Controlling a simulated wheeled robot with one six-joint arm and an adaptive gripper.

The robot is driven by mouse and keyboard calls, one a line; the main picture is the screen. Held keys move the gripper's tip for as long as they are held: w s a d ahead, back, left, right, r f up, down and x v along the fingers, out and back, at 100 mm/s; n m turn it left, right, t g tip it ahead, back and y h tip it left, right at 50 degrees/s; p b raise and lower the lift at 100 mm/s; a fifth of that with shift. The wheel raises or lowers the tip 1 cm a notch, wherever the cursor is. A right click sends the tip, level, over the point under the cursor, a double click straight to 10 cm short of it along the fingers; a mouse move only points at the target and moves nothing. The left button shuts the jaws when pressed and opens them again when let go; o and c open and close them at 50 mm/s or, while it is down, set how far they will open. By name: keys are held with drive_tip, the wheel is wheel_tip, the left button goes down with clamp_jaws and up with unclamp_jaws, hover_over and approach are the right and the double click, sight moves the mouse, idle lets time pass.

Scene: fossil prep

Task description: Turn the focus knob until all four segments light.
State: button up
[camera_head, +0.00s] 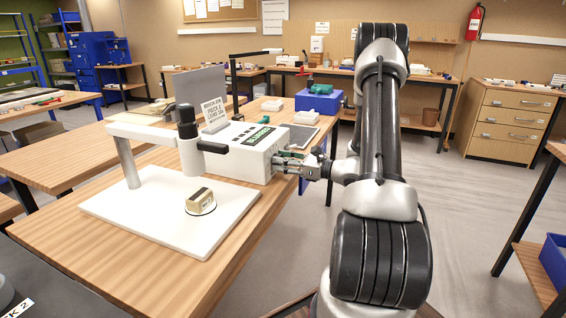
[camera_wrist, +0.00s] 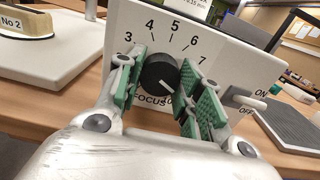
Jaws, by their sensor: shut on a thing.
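The black focus knob (camera_wrist: 158,72) sits on the white front panel (camera_wrist: 203,50) of a box, with FOCUS printed below and numbers 3 to 7 arced around it. Its white mark points to the lower right. My gripper (camera_wrist: 162,78) has its green pads on either side of the knob, shut on it. In the head view my gripper (camera_head: 284,163) reaches the right side of the white box (camera_head: 238,160); the knob is hidden there. The box top has several small dark marks and a green-and-black strip (camera_head: 258,136); I cannot tell whether segments are lit.
An ON/OFF toggle (camera_wrist: 245,100) sticks out right of the knob, close to my right finger. A stand with a black-topped tube (camera_head: 189,150) overhangs a labelled block (camera_head: 200,200) on a white base (camera_head: 130,215). A blue box (camera_head: 320,101) stands behind.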

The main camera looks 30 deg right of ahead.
drive_tip(key=n, duration=1.4)
drive_tip(key=shift+n, duration=0.3)
drive_tip(key=n, duration=0.3)
drive_tip(key=shift+n, duration=0.3)
drive_tip(key=n, duration=0.3)
drive_tip(key=shift+n, duration=0.4)
drive_tip(key=n, duration=0.3)
drive_tip(key=shift+n, duration=2.2)
